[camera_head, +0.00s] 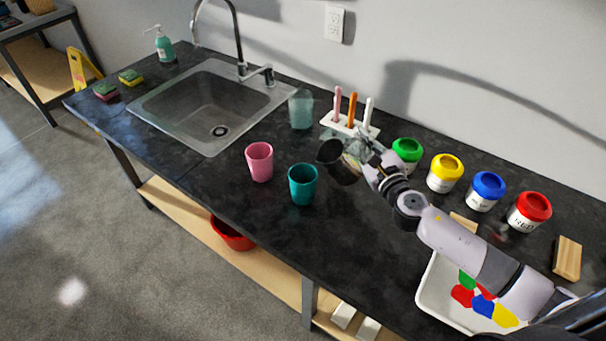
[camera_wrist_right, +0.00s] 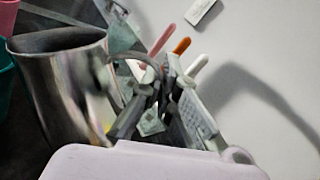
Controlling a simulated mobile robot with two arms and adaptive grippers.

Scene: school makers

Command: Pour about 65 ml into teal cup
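The teal cup (camera_head: 303,184) stands upright on the dark counter; its edge also shows at the far left of the right wrist view (camera_wrist_right: 5,82). A metal jug (camera_head: 343,170) is to the right of the teal cup, its dark mouth towards the left. The jug (camera_wrist_right: 65,85) fills the left of the right wrist view. My right gripper (camera_head: 362,148) is shut on the jug's handle (camera_wrist_right: 152,68). The jug appears somewhat tilted and apart from the cup. No stream of liquid shows, and the inside of the cup is too small to read. My left gripper is out of view.
A pink cup (camera_head: 259,162) stands left of the teal cup, and a clear cup (camera_head: 301,110) behind. A white holder (camera_head: 341,125) with coloured sticks is behind the jug. Several paint jars (camera_head: 445,175) and a white paint tray (camera_head: 437,290) are to the right. A sink (camera_head: 208,105) is left.

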